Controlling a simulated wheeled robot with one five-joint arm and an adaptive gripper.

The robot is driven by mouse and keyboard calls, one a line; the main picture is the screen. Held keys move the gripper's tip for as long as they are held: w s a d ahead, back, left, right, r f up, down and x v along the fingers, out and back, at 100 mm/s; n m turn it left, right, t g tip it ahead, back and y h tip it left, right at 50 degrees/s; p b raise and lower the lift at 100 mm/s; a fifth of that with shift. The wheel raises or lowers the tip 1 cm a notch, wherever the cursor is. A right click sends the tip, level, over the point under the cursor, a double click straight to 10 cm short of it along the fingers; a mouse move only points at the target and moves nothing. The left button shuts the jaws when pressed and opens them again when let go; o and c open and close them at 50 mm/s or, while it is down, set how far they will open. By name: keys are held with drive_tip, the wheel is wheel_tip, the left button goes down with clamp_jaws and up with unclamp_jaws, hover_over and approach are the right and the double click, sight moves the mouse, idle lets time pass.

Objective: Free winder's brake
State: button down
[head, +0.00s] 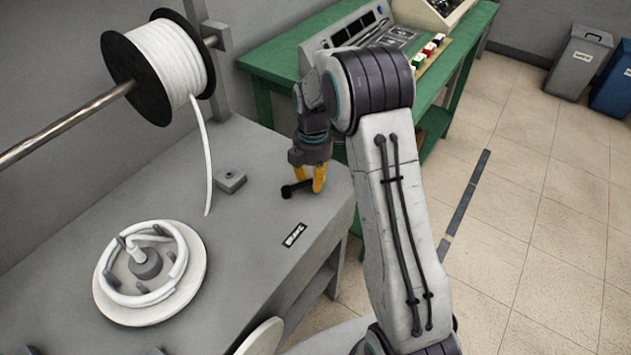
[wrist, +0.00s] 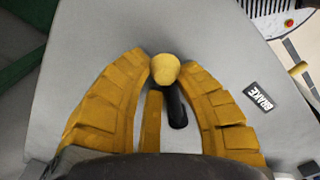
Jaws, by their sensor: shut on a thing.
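The winder (head: 184,305) is a round white disc with a grey hub and several dark pegs, on the grey bench in the head view. White tubing is wound on it. The brake lever is a short dark bar (head: 296,188) near the bench's right edge. In the wrist view its dark part (wrist: 177,108) and a yellow round knob (wrist: 165,70) show. My gripper (head: 318,184) has yellow fingers, shut on the knob between the fingertips (wrist: 165,62). A black "BRAKE" label (head: 294,235) lies beside the lever; it also shows in the wrist view (wrist: 258,96).
A black-flanged spool (head: 176,62) of white tubing hangs on a metal rod at the upper left, its loose end hanging down to the bench. A small grey block (head: 230,180) sits on the bench. A green table (head: 270,65) with a control panel stands behind.

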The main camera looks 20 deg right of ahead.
drive_tip(key=w+n, duration=0.2)
drive_tip(key=n, duration=0.1)
drive_tip(key=shift+w+a+r+n+p, duration=0.2)
drive_tip(key=shift+w+a+n+p, duration=0.1)
drive_tip(key=shift+a+p, duration=0.1)
drive_tip(key=shift+w+a+f+n+p, duration=0.1)
drive_tip(key=shift+w+a+n+p, duration=0.25)
drive_tip(key=shift+n, duration=0.55)
drive_tip(key=shift+w+a+n, duration=0.25)
drive_tip(key=shift+w+n, duration=0.25)
drive_tip(key=shift+n, duration=0.4)
drive_tip(key=c, duration=1.2)
unclamp_jaws()
drive_tip(key=shift+s+a, duration=0.1)
drive_tip(key=shift+o, duration=0.9)
drive_tip(key=shift+f, duration=0.1)
wheel_tip(320, 180, up, 12)
